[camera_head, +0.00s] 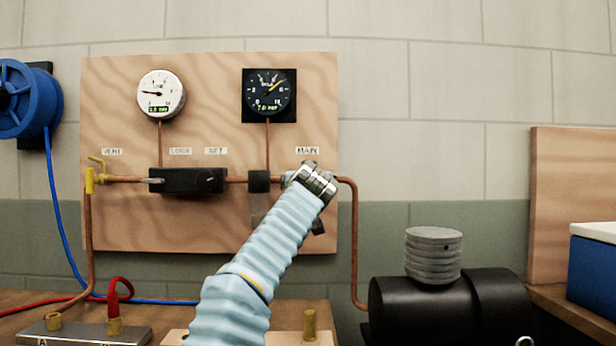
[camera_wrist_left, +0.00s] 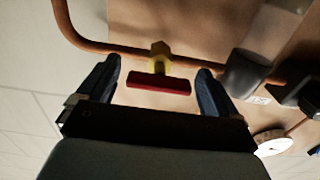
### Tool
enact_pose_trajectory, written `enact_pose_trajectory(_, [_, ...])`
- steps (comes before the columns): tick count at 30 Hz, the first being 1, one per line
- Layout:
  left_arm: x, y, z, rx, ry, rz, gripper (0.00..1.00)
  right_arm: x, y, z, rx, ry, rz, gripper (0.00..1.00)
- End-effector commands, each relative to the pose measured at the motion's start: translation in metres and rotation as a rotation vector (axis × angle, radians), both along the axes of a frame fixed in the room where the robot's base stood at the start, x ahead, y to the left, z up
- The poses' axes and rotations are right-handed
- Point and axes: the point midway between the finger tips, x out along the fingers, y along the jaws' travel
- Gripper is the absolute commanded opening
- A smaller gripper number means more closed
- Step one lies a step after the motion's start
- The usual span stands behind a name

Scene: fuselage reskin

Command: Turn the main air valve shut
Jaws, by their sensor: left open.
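The main air valve shows in the left wrist view as a red bar handle (camera_wrist_left: 158,83) on a yellow, brass-like body (camera_wrist_left: 160,55) on the copper pipe. The handle lies roughly along the pipe run. My left gripper (camera_wrist_left: 158,68) is open, with one dark finger on each side of the handle and a visible gap at both ends. In the head view my arm with its pale blue sleeve reaches up to the board below the MAIN label (camera_head: 307,150). My wrist hides the valve handle and most of the gripper there. My right gripper is not in view.
The wooden board (camera_head: 210,80) carries a white gauge (camera_head: 161,93), a dark gauge (camera_head: 269,95), a black block (camera_head: 188,181) and a yellow vent valve (camera_head: 97,170). A copper pipe (camera_head: 354,240) drops to a black tank (camera_head: 420,305). A blue hose reel (camera_head: 25,100) hangs left.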

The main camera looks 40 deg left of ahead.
Motion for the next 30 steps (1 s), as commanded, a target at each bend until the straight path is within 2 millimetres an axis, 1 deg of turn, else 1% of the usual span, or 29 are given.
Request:
enact_pose_trajectory(5, [0.0001,-0.0002,-0.0006,0.000,0.000,0.000,0.94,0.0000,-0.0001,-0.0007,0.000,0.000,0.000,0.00])
enact_pose_trajectory(8, [0.0000,-0.0003,-0.0005,0.000,0.000,0.000,0.80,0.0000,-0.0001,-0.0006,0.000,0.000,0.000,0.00])
enact_pose_trajectory(16, [-0.0001,-0.0003,-0.0004,0.000,0.000,0.000,0.38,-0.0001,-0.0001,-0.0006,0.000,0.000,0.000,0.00])
enact_pose_trajectory(23, [-0.0001,-0.0003,-0.0003,0.013,0.011,0.000,0.38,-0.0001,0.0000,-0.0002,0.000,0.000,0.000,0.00])
enact_pose_trajectory(30, [-0.0002,-0.0003,-0.0002,0.090,0.077,0.000,0.38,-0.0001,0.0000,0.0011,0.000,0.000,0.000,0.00])
